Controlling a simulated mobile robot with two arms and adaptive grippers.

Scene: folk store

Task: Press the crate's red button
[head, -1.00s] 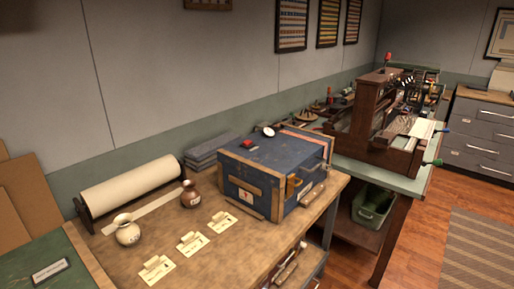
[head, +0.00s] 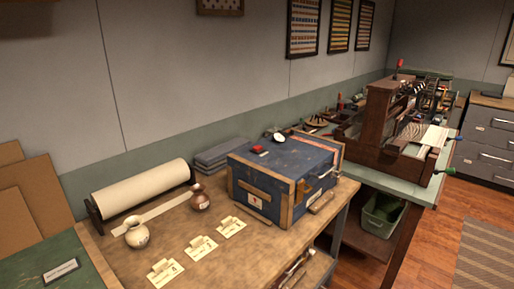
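The crate (head: 262,201) is a blue box with wooden edge strips, standing on the wooden workbench (head: 215,258). Its red button (head: 259,149) sits on the top face near the back left, on a dark base. A round white-faced dial (head: 278,137) stands on the top behind the button. A metal handle or latch shows on the crate's right side. Neither of my grippers is in the head view, and nothing covers the button.
Two small vases, a white one (head: 137,233) and a brown one (head: 200,197), stand left of the crate. A paper roll (head: 140,188) lies behind them. Several paper tags lie in front. A wooden loom-like machine (head: 385,120) stands on the green table at right.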

